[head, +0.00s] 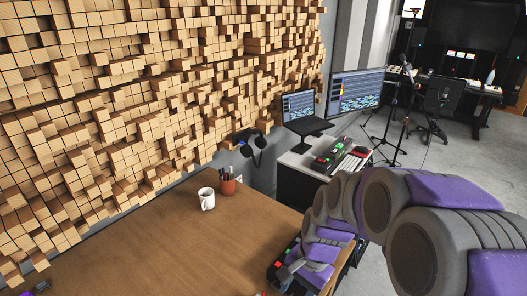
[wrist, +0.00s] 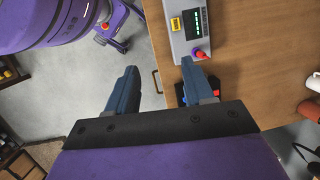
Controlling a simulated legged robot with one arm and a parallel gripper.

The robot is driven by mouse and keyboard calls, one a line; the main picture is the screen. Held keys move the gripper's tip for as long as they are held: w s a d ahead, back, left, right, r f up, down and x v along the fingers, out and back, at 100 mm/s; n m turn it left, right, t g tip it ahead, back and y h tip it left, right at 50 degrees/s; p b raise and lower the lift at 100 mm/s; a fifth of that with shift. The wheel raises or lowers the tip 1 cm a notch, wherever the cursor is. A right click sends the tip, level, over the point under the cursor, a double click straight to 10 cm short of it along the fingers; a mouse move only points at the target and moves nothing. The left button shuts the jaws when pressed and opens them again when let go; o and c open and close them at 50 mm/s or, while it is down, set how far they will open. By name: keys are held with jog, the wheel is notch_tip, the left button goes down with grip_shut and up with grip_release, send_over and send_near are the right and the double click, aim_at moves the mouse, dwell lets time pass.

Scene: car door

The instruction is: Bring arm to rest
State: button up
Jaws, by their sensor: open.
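My gripper (wrist: 160,78) is open and empty in the wrist view, with its two blue-grey fingers spread apart. It hangs over the edge of the wooden desk (wrist: 250,70); its left finger is over the floor and its right finger over the desk side. In the head view my purple and grey arm reaches in from the right and bends down to the desk's right end, where the gripper is partly hidden by the arm. A grey device with a screen and red knob (wrist: 188,25) lies on the desk just beyond the right finger.
A white mug (head: 207,199) and a brown pen cup (head: 227,183) stand on the desk (head: 150,245). Headphones (head: 253,146) hang by the wooden block wall (head: 150,90). A laptop (head: 302,111) and a monitor (head: 354,91) stand behind. The desk's middle is clear.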

jog(key=s+d+r+n+h, duration=0.1)
jog(key=s+d+r+n, duration=0.1)
jog(key=s, duration=0.4)
jog(key=s+d+r+n+h, duration=0.1)
jog(key=s+d+n, duration=0.1)
jog(key=s, duration=0.5)
jog(key=s+d+r+n, duration=0.2)
jog(key=s+n, duration=0.2)
jog(key=s, duration=0.3)
jog(key=shift+s+d+r+h, duration=0.2)
jog(key=shift+d+r+h, duration=0.05)
jog(key=shift+r+h, duration=0.15)
jog(key=shift+f, duration=0.1)
jog(key=shift+c, duration=0.3)
